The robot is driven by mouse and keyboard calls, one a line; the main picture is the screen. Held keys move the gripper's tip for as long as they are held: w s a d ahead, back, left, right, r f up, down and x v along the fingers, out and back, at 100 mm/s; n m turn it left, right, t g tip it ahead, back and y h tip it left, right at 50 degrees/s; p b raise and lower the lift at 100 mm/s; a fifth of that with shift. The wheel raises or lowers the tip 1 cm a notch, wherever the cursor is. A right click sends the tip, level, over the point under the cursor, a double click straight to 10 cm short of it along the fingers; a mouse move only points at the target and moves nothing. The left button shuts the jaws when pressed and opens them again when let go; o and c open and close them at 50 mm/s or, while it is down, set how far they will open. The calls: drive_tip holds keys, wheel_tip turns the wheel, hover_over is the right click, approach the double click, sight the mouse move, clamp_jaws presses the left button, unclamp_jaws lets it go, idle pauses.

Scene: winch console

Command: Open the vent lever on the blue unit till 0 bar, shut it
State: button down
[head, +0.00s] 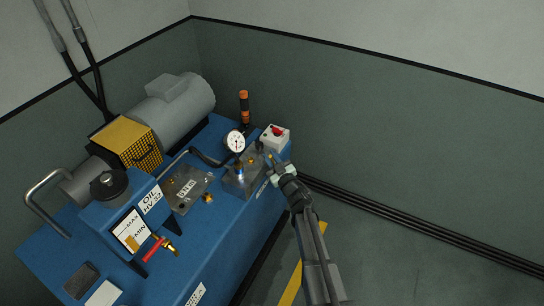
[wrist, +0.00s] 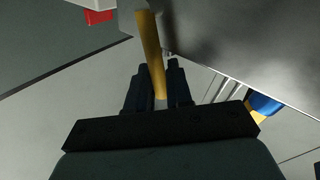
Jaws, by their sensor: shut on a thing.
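The blue unit (head: 215,245) stands against the wall in the head view. My gripper (head: 279,170) is at its right end, beside the grey metal valve block (head: 242,180). In the wrist view a yellow lever (wrist: 149,45), which I take for the vent lever, runs down between the two dark fingers (wrist: 158,88). The fingers are shut on its lower end. My gripper mostly hides the lever in the head view. A round white gauge (head: 235,141) stands above the block; its needle is too small to read.
A white box with a red switch (head: 277,131) stands just behind my gripper. An orange-tipped black handle (head: 244,106) rises behind the gauge. A red-handled brass tap (head: 156,248) is at the front left. The floor (head: 390,245) at right is clear.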

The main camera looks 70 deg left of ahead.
drive_tip(key=shift+s+d+f+n, duration=0.1)
drive_tip(key=shift+d+f+n, duration=0.05)
drive_tip(key=shift+n, duration=0.25)
drive_tip(key=c, duration=1.1)
unclamp_jaws()
drive_tip(key=shift+c, duration=0.2)
